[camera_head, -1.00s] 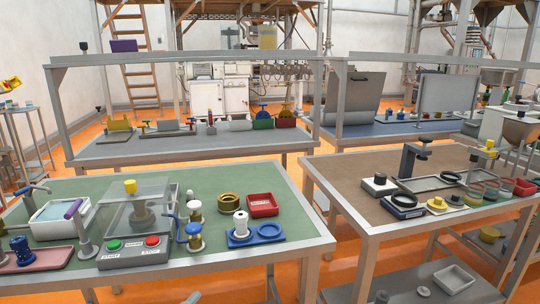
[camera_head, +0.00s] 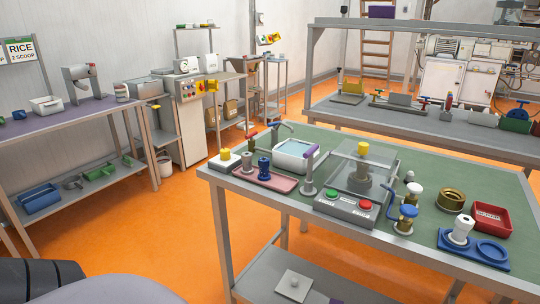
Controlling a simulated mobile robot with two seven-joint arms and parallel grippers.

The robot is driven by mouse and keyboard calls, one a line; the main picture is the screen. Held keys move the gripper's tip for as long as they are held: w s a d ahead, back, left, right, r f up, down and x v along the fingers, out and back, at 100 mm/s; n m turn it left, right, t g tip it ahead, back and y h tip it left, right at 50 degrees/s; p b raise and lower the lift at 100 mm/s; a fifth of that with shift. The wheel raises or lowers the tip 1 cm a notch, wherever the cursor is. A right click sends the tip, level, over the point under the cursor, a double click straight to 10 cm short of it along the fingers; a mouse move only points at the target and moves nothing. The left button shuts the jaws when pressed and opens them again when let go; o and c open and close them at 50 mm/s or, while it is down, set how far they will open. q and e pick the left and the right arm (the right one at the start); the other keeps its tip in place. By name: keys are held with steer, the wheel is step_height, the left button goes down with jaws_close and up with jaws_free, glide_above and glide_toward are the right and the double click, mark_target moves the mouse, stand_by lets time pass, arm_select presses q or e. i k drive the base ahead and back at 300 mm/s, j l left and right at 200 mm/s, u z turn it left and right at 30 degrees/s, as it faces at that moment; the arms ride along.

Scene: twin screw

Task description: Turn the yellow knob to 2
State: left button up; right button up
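Several yellow knob-like parts show, and I cannot tell which one the task names. One yellow knob (camera_head: 225,154) sits on a small white box at the left end of the green-topped table. Another yellow cap (camera_head: 363,148) tops the clear-covered machine (camera_head: 362,172) on that table. Yellow parts (camera_head: 206,86) also show on the front panel of the grey cabinet (camera_head: 188,120) farther back. No number or dial marking is readable. Neither of my grippers is in view; a dark and grey part of my own body shows at the bottom left.
The green-topped table (camera_head: 322,137) also holds a water basin (camera_head: 295,155), a pink tray (camera_head: 265,178), a green and a red button, and a red bin (camera_head: 491,218). A purple-topped bench (camera_head: 60,124) stands at the left. Orange floor (camera_head: 170,215) is clear between them.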

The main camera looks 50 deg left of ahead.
mark_target(225, 154)
steer(key=u, duration=1.75)
